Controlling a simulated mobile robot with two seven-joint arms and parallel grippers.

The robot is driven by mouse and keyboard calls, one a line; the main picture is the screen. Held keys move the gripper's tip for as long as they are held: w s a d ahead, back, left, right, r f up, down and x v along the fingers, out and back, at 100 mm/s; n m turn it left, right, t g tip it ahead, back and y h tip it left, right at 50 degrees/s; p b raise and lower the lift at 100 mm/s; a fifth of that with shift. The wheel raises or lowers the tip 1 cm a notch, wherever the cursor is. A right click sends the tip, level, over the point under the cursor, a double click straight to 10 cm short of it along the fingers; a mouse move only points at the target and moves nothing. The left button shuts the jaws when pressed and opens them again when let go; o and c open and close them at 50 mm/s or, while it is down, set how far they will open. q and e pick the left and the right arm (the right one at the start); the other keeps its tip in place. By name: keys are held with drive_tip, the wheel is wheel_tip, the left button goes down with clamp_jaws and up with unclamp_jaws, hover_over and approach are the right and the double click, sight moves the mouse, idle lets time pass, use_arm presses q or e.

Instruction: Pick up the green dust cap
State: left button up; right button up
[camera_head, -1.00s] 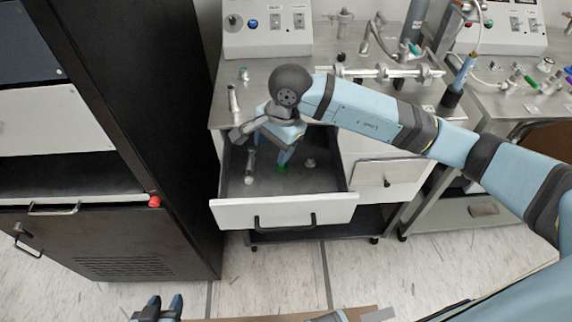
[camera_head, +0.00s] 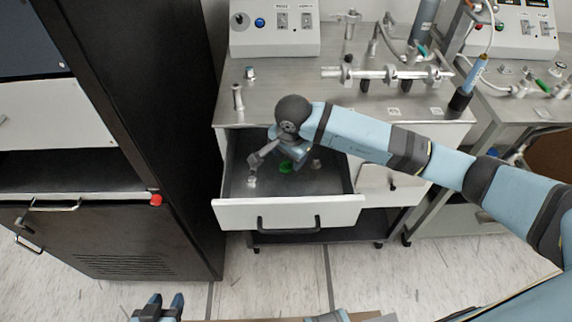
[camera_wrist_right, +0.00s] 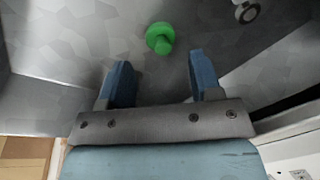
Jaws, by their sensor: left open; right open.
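The green dust cap (camera_head: 286,168) lies on the floor of the open drawer (camera_head: 240,213). In the right wrist view the cap (camera_wrist_right: 160,38) has a round flange and a short stem, beyond the fingertips and roughly in line with the gap between them. My right gripper (camera_head: 288,152) is over the drawer, its fingers mostly hidden in the head view. In the right wrist view the right gripper (camera_wrist_right: 160,72) is open and empty, apart from the cap. My left gripper (camera_head: 158,304) is open at the bottom edge of the head view, away from the drawer.
Metal fittings (camera_head: 252,181) and (camera_head: 316,164) lie in the drawer on either side of the cap. The drawer walls surround the right gripper. The bench top (camera_head: 290,90) above carries a tube assembly (camera_head: 385,74). A dark cabinet (camera_head: 150,120) stands at the left.

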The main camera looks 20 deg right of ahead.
sight(288, 163)
drive_tip(key=f, duration=0.3)
drive_tip(key=shift+w+f, duration=0.15)
drive_tip(key=shift+w, duration=0.05)
clamp_jaws()
